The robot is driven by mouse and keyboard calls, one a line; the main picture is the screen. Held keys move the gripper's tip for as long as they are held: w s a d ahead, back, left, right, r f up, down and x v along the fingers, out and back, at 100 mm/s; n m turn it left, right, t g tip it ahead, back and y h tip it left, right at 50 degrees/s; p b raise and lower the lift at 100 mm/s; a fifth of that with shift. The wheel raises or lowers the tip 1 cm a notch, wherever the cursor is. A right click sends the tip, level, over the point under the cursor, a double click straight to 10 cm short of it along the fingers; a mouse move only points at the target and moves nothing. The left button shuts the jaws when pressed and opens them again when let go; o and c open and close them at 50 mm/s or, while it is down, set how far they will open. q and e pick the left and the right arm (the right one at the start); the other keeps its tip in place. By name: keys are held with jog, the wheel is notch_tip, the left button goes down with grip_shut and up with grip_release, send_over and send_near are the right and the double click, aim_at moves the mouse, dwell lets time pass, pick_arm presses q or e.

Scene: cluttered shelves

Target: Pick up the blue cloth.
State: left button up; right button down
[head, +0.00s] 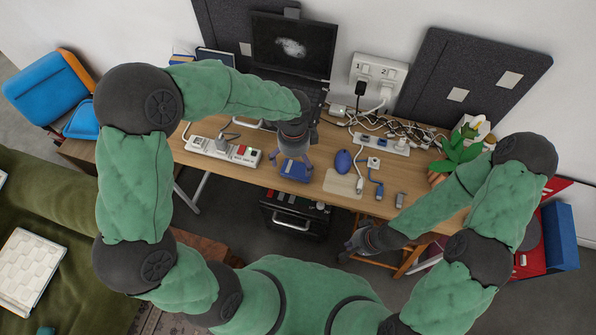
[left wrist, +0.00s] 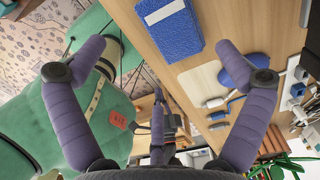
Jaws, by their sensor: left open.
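The blue cloth (head: 295,171) lies folded near the front edge of the wooden desk, with a pale patch on it. In the left wrist view the cloth (left wrist: 178,35) is at the top, beyond the fingertips. My left gripper (head: 293,158) is above the cloth and hides part of it in the head view. Its fingers are wide apart with nothing between them in the left wrist view (left wrist: 160,75). My right gripper (head: 355,243) is low in front of the desk; its fingers are too small and dark to read.
A blue mouse (head: 342,161) and a beige pad (head: 343,184) lie right of the cloth. A white power strip (head: 222,151) is to the left. A laptop (head: 290,47) stands behind. Cables, another power strip (head: 383,142) and a plant (head: 458,152) crowd the right side.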

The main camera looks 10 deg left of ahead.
aim_at(295, 172)
pick_arm(q)
notch_tip(295, 172, down, 3)
jog(key=shift+f+b, duration=0.1)
jog(key=shift+b, duration=0.35)
jog(key=f+b, duration=0.2)
jog(key=f, duration=0.1)
jog(key=f+b, duration=0.1)
jog(key=f, duration=0.1)
jog(key=shift+w+d, duration=0.1)
jog(key=shift+w, duration=0.15)
jog(key=c, duration=0.9)
